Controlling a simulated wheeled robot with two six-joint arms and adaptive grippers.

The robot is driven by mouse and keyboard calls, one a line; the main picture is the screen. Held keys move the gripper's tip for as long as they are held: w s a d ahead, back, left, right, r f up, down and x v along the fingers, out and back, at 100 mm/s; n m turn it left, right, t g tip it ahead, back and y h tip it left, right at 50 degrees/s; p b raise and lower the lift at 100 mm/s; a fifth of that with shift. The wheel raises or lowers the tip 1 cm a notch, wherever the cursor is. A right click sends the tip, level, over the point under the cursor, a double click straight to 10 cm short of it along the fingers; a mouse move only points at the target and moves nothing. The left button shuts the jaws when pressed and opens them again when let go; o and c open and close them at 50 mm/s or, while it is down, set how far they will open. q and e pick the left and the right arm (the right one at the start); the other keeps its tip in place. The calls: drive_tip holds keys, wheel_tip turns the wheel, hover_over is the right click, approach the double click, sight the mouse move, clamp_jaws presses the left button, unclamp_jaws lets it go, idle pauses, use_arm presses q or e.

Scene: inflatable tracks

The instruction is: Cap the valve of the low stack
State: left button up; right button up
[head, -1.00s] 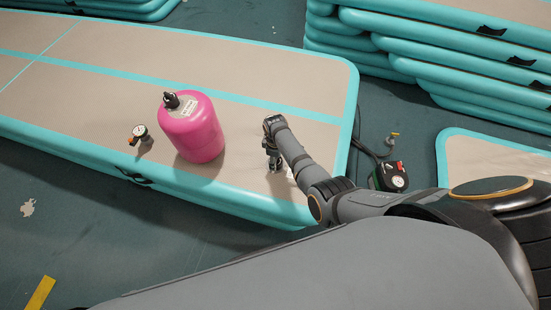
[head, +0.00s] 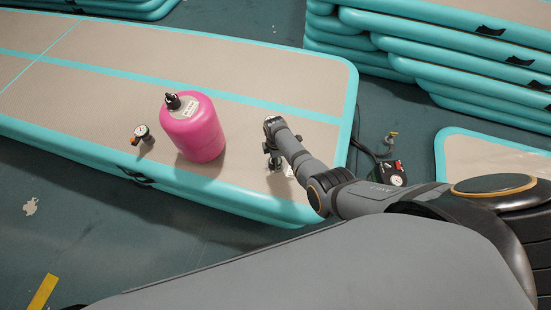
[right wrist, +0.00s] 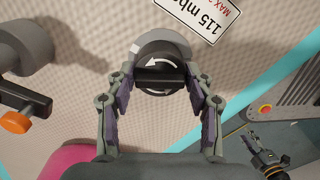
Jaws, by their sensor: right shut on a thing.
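My right gripper (right wrist: 160,88) is shut on a black valve cap (right wrist: 160,62) with a white curved arrow and a raised bar. A pale ring shows around the cap's upper side; whether the cap is seated is hidden. In the head view my right gripper (head: 274,165) is at the top surface of the teal-edged grey mat (head: 235,115), near its right end. A white label reading 115 mbar (right wrist: 200,15) lies beside the cap.
A pink cylinder (head: 193,133) stands left of my right gripper, with a small gauge (head: 143,132) farther left. A grey fitting with an orange-tipped lever (right wrist: 20,105) is close in the wrist view. A pump (head: 391,174) is on the floor. Taller stacked mats (head: 440,55) stand behind.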

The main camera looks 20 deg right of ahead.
drive_tip(key=shift+r+n, duration=0.2)
drive_tip(key=shift+n, duration=0.8)
drive_tip(key=shift+f+n+p, duration=0.15)
drive_tip(key=shift+n+p, duration=0.15)
drive_tip(key=shift+n, duration=0.8)
drive_tip(key=shift+n+p, duration=0.35)
drive_tip(key=shift+n, duration=1.95)
drive_tip(key=o, duration=1.1)
drive_tip(key=shift+c, duration=0.2)
